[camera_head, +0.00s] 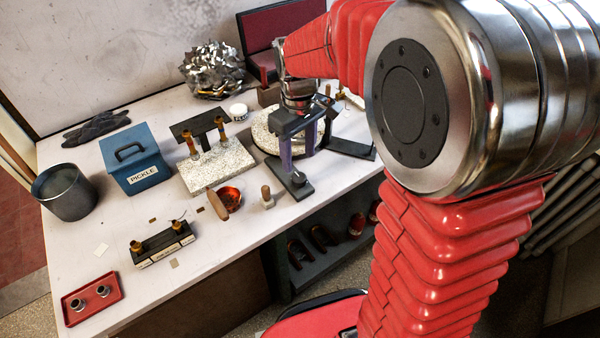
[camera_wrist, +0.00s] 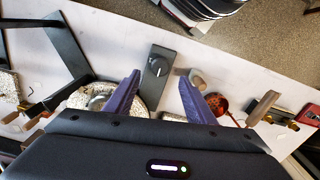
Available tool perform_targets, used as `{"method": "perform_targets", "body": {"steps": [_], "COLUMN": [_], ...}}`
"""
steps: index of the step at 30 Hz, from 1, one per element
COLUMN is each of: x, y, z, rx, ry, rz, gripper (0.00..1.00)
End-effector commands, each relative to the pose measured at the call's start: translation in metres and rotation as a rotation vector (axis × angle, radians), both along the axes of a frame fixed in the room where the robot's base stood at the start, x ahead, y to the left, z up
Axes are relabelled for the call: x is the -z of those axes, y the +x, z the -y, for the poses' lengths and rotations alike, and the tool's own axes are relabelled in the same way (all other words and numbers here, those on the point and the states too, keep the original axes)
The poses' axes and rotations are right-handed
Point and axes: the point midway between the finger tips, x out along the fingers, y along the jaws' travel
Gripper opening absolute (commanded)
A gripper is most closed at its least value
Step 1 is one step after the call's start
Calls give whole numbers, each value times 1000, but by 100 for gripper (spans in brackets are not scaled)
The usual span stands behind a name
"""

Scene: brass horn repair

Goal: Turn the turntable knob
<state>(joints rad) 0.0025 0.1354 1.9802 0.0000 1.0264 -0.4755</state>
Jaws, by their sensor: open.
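The turntable is a round speckled disc (camera_head: 262,135), partly hidden behind my gripper in the head view. A dark flat plate extends from it towards the table's front edge and carries a round dark knob (camera_head: 298,179). In the wrist view the knob (camera_wrist: 157,68) shows a pale pointer line, and the speckled disc (camera_wrist: 80,97) is partly covered by my gripper. My gripper (camera_head: 299,152) is open and points down behind the knob in the head view. In the wrist view its purple fingers (camera_wrist: 160,79) appear on either side of the plate, apart from the knob.
A small wooden peg (camera_head: 267,194) and an orange bowl (camera_head: 229,198) stand left of the knob. A speckled block (camera_head: 215,172) with brass-coloured pieces is farther left. A black angled stand (camera_head: 352,149) is at the right. The table's front edge lies close by.

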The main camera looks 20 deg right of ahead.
Motion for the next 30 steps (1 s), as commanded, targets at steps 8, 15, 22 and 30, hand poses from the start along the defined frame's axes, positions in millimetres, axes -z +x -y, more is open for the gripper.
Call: {"method": "perform_targets", "body": {"steps": [8, 15, 22, 30], "x": [44, 71, 77, 77], "y": [-1, 0, 0, 0], "z": [0, 0, 0, 0], "rx": [0, 0, 0, 1], "ry": [0, 0, 0, 0], "rz": [-4, -2, 1, 1], "gripper": [50, 50, 50, 42]}}
